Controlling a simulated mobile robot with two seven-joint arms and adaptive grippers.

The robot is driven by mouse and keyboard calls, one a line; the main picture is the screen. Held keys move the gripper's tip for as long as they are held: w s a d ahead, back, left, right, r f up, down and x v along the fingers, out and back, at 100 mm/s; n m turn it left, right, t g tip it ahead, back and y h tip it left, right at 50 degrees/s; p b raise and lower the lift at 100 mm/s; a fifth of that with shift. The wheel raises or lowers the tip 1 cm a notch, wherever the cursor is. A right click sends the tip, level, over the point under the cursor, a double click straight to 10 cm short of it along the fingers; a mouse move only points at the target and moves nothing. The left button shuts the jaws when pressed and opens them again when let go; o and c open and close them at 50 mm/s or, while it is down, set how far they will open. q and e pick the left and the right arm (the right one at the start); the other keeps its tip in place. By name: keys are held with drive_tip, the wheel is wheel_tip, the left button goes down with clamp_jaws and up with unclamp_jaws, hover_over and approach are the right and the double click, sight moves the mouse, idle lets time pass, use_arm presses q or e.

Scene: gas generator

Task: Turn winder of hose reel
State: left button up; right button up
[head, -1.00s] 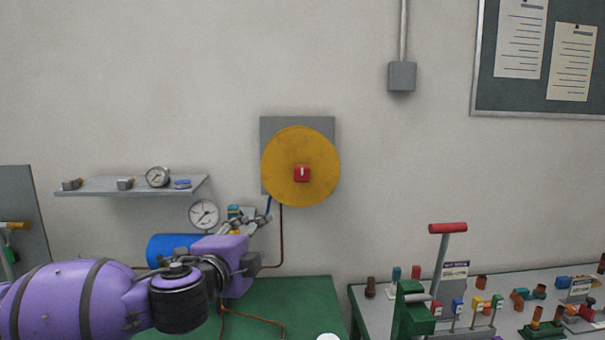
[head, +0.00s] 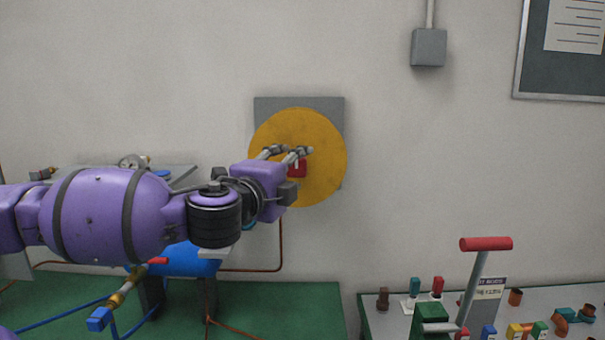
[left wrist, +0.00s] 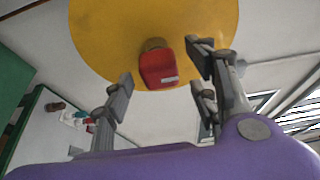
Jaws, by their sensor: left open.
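The hose reel is a round yellow disc (head: 325,180) on a grey wall plate (head: 300,103). Its winder is a red knob (head: 298,169) on the face of the disc, partly hidden by my left gripper in the head view. My left gripper (head: 291,152) is raised in front of the disc, its fingers overlapping the knob's upper edge. In the left wrist view the red knob (left wrist: 158,69) appears between the lines of the two open fingers (left wrist: 164,90), beyond or near their tips. No grip on it shows. My right gripper is not in view.
A wall shelf (head: 180,177) is behind my left arm. A red-handled lever (head: 485,244) stands on the right bench.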

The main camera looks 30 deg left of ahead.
use_arm(q)
drive_tip(key=shift+w+a+f+b, duration=0.1)
drive_tip(key=shift+w+f+b, duration=0.15)
drive_tip(key=shift+w, duration=0.35)
drive_tip(key=shift+w+a+f+b, duration=0.1)
drive_tip(key=shift+w+b, duration=0.1)
drive_tip(key=shift+w, duration=0.35)
drive_tip(key=shift+w+r, duration=0.25)
drive_tip(key=shift+r, duration=0.1)
drive_tip(key=shift+c, duration=1.7)
drive_tip(key=c, duration=0.8)
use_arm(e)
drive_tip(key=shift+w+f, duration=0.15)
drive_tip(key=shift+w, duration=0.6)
